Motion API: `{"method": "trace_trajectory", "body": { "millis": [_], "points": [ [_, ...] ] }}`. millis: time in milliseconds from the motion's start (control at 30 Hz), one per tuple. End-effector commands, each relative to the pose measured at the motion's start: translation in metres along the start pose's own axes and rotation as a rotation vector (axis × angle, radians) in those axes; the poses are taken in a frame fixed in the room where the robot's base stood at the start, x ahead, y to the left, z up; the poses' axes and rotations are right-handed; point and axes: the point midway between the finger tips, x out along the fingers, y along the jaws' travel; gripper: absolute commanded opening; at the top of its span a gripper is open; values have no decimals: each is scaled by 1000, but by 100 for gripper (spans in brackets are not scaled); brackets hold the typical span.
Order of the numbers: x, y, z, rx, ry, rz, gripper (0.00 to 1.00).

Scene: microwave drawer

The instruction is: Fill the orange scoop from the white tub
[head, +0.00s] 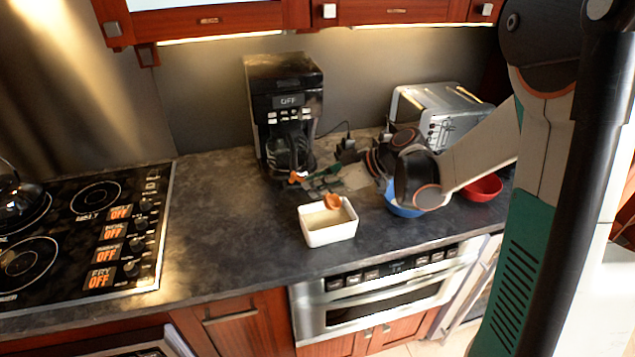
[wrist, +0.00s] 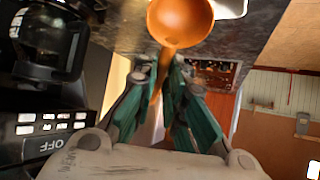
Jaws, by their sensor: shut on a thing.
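The white tub (head: 328,238) is a rectangular open container on the dark counter, with a pale inside. The orange scoop (head: 333,202) has its bowl over the tub's back part in the head view; I cannot tell whether it touches the tub. In the wrist view the scoop's bowl (wrist: 180,20) is beyond my fingertips, with a white corner of the tub (wrist: 230,7) behind it. My gripper (head: 312,180) is behind the tub, shut on the scoop's handle, which runs between its green fingers (wrist: 170,95). Whether the bowl holds anything is unclear.
A black coffee maker (head: 285,105) stands close behind my gripper. A blue bowl (head: 403,209), a red bowl (head: 484,188) and a silver toaster oven (head: 440,112) are to the right. A black stove (head: 85,235) is at left; the counter between it and the tub is clear.

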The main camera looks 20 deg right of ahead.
Motion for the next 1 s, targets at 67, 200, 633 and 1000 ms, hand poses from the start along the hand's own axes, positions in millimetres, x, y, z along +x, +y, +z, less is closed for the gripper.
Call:
{"method": "trace_trajectory", "body": {
  "millis": [67,200,633,1000],
  "points": [
    [4,0,6,0,0,0,0],
    [10,0,14,0,0,0,0],
    [25,0,36,0,0,0,0],
    [38,0,55,0,0,0,0]
  ]
}}
